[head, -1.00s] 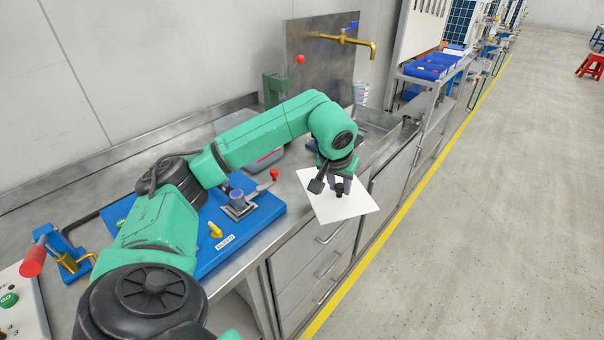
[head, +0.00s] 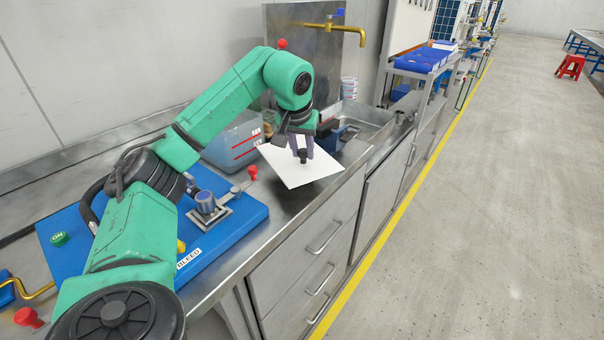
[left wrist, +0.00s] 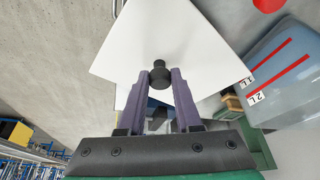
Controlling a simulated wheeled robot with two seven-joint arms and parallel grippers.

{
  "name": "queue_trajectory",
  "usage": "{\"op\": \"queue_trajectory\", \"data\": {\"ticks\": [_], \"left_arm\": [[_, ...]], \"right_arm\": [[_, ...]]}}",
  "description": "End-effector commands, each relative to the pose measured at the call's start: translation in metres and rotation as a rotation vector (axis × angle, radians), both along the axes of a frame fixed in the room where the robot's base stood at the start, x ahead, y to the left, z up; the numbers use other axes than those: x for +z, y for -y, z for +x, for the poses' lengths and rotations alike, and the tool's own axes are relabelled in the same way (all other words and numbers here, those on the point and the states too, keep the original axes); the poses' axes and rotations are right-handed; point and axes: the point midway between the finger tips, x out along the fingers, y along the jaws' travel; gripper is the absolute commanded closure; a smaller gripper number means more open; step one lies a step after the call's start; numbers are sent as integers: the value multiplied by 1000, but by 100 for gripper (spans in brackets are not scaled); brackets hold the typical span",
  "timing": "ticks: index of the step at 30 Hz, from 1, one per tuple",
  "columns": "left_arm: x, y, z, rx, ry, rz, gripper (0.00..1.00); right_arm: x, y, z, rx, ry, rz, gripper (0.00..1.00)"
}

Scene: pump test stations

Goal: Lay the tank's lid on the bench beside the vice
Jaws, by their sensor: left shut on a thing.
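The tank's lid (head: 290,170) is a thin white square plate with a black knob (left wrist: 159,73) at its middle. My left gripper (head: 303,155) is shut on the knob and holds the lid roughly level over the front of the bench; I cannot tell the gap below. The lid also fills the top middle of the left wrist view (left wrist: 190,35). The tank (head: 228,143), clear bluish with red level lines, stands behind the lid, partly hidden by my arm. A green block (left wrist: 262,152) near the tank in the wrist view may be the vice, mostly hidden.
A blue board (head: 235,222) with a clamp, knobs and a BLEED label lies left of the lid. A dark blue item (head: 345,134) is just behind the lid, by the sink (head: 365,118). A brass tap (head: 345,29) overhangs the back. Drawers (head: 310,255) front the bench.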

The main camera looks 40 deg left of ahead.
Motion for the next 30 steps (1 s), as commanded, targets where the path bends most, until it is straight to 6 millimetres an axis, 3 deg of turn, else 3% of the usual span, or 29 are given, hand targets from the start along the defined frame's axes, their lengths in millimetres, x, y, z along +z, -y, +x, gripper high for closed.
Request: {"op": "queue_trajectory", "data": {"ticks": [9,18,19,21,30], "left_arm": [[-52,0,0,1,1,-1,100],[-54,0,0,1,1,-1,100],[-54,0,0,1,1,-1,56],[-54,0,0,1,1,-1,37],[-52,0,0,0,3,-1,37]], "right_arm": [[-8,0,2,-2,4,0,50],[-7,0,3,-2,5,0,50],[-7,0,3,-2,5,0,50],[-7,0,3,-2,5,0,50],[-7,-1,3,-2,6,1,50]]}}
